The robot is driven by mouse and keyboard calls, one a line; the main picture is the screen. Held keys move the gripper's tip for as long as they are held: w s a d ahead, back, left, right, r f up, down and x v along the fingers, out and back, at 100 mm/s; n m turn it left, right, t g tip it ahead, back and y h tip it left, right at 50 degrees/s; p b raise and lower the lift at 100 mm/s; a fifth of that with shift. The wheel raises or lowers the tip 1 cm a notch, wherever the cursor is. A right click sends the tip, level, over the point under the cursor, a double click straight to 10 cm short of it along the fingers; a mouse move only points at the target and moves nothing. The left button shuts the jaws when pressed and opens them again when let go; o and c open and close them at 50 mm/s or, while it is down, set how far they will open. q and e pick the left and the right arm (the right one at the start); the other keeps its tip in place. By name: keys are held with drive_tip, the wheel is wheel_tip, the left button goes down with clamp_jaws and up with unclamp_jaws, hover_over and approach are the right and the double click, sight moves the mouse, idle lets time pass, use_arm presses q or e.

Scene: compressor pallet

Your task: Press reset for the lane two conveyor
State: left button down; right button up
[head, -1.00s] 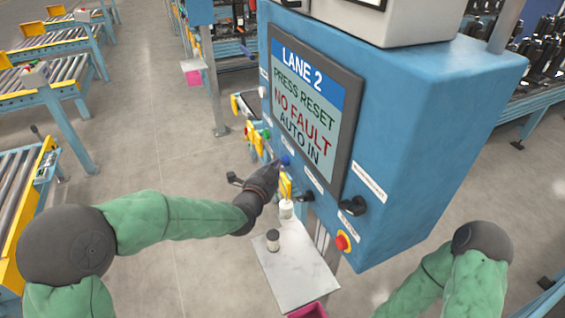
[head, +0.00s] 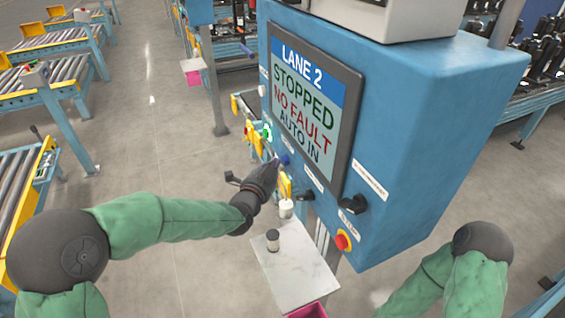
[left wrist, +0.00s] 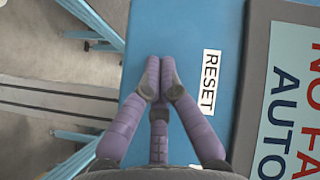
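The blue lane two control box (head: 430,130) carries a screen (head: 310,105) that reads LANE 2, STOPPED, NO FAULT, AUTO IN. A blue button (head: 285,160) sits below the screen on the box's face. My left gripper (head: 276,164) points at the blue button, its tips close to it; I cannot tell whether they touch. In the left wrist view the left gripper (left wrist: 159,62) has its purple fingers together, empty, beside the RESET label (left wrist: 209,80); the fingers hide the button there. My right gripper is out of view; only part of its arm shows.
A green button (head: 267,132) glows farther along the panel. Black switches (head: 354,205) and a red emergency stop (head: 342,242) are nearer. A small white shelf (head: 298,268) below holds a jar (head: 272,240) and a white cup (head: 286,208). Roller conveyors (head: 60,75) stand at the left.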

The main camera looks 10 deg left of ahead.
use_arm(q)
drive_tip(key=shift+s+a, duration=0.25)
drive_tip(key=shift+a, duration=0.1)
drive_tip(key=s+a+b, duration=0.2)
drive_tip(key=a, duration=0.1)
drive_tip(key=s+a+b, duration=0.1)
drive_tip(key=shift+a, duration=0.15)
idle(0.7)
idle(0.4)
